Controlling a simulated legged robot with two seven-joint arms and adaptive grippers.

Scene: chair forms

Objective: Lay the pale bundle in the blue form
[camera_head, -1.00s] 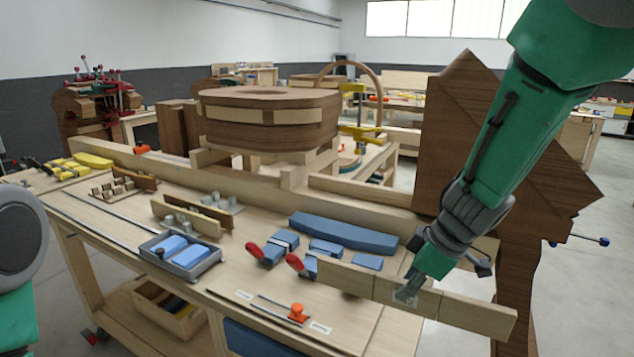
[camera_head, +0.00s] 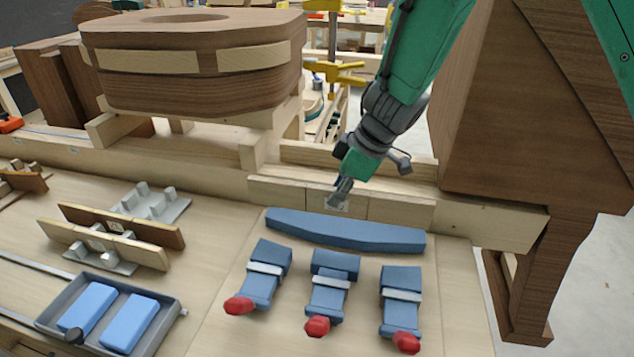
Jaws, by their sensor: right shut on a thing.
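The pale bundle (camera_head: 395,208) is a long, straight light-wood strip with thin dark lines across it. My right gripper (camera_head: 341,194) is shut on it near its middle, from above. The bundle runs left to right just behind the long blue curved block of the blue form (camera_head: 345,231). I cannot tell whether the bundle touches the block or the bench. In front of the block stand three blue clamp blocks with pale bands and red knobs (camera_head: 330,284), with a gap between them and the long block. My left gripper is out of view.
A grey tray with two blue pads (camera_head: 110,318) lies at the front left. Wooden strips on a grey pegged fixture (camera_head: 105,240) lie behind it. A large dark wooden chair form (camera_head: 530,110) rises at the right, and a dark curved wooden body (camera_head: 190,60) stands at the back left.

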